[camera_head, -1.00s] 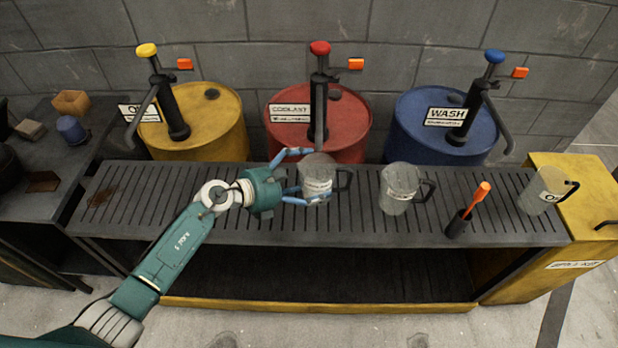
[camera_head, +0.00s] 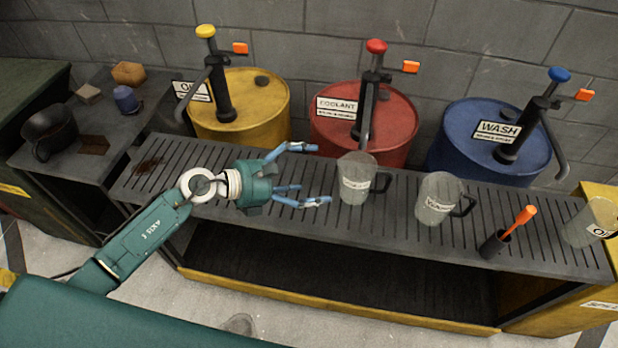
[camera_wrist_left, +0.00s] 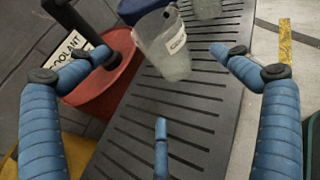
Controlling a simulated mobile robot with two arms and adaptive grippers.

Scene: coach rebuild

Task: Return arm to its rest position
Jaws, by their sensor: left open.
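My left gripper (camera_head: 308,174) is open and empty above the slotted bench (camera_head: 290,220). Its blue fingers point right, toward a clear jug (camera_head: 354,184) with a dark handle, and are apart from it. The jug stands upright on the bench in front of the red coolant drum (camera_head: 385,125). In the left wrist view the jug (camera_wrist_left: 165,48) stands beyond the spread fingers, with clear bench between. My left arm comes in low from the left. My right gripper is not in view.
A second jug (camera_head: 436,205), an orange-handled tool in a dark holder (camera_head: 491,245) and another jug (camera_head: 585,228) stand to the right. The yellow drum (camera_head: 245,108) and blue drum (camera_head: 480,140) stand behind. A side table (camera_head: 125,130) at left holds a dark pot (camera_head: 50,135).

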